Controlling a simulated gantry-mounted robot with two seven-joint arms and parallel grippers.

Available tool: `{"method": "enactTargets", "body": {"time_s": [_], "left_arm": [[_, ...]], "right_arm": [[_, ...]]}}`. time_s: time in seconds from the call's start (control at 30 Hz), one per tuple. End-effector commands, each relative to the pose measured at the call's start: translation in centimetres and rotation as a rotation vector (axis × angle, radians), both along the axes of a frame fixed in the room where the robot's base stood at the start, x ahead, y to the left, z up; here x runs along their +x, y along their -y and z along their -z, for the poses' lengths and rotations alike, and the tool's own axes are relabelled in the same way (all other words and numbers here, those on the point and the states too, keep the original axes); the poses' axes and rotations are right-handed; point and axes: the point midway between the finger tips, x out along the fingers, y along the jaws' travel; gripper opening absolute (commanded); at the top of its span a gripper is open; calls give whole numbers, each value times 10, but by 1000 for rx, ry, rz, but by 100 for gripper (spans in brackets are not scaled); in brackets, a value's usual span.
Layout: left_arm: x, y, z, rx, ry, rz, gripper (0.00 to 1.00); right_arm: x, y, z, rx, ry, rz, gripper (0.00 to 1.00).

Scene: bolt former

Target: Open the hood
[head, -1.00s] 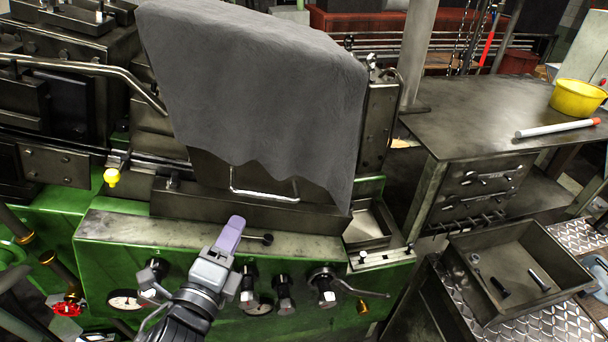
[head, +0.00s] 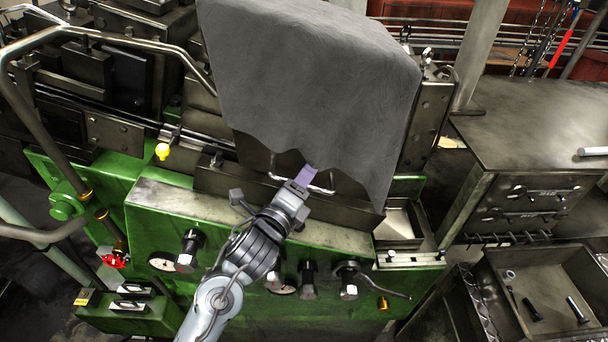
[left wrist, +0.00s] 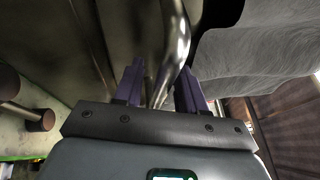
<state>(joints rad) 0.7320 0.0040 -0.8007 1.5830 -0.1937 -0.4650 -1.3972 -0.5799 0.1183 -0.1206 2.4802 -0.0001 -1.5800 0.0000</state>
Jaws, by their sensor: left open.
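The hood is a dark panel under a grey cloth (head: 310,80) on the green machine. Its silver bar handle (head: 322,189) runs along the hood's lower front. My left gripper (head: 309,174) is at the handle, its purple fingers overlapping it in the head view. In the left wrist view, the shiny handle bar (left wrist: 176,45) passes between the two spread fingers of the left gripper (left wrist: 160,85). The fingers are open; I cannot tell whether either touches the bar. My right gripper is not in view.
Knobs and a lever (head: 385,288) stick out of the green front panel (head: 240,310) below the handle. A metal table (head: 540,130) stands at the right. A tray (head: 492,283) with several bolts is at lower right.

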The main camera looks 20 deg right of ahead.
Motion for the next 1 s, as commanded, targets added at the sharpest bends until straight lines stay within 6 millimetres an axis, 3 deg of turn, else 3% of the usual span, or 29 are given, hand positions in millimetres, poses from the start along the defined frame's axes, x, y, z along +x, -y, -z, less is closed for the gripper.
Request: {"method": "enactTargets", "body": {"time_s": [0.37, 0.67, 1.0], "left_arm": [[3, 4, 0, 0, 0, 0, 40], [3, 4, 0, -1, -1, 0, 0], [3, 4, -1, 0, 0, -1, 0]], "right_arm": [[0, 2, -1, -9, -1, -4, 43], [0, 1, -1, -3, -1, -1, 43], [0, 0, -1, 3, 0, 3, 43]]}}
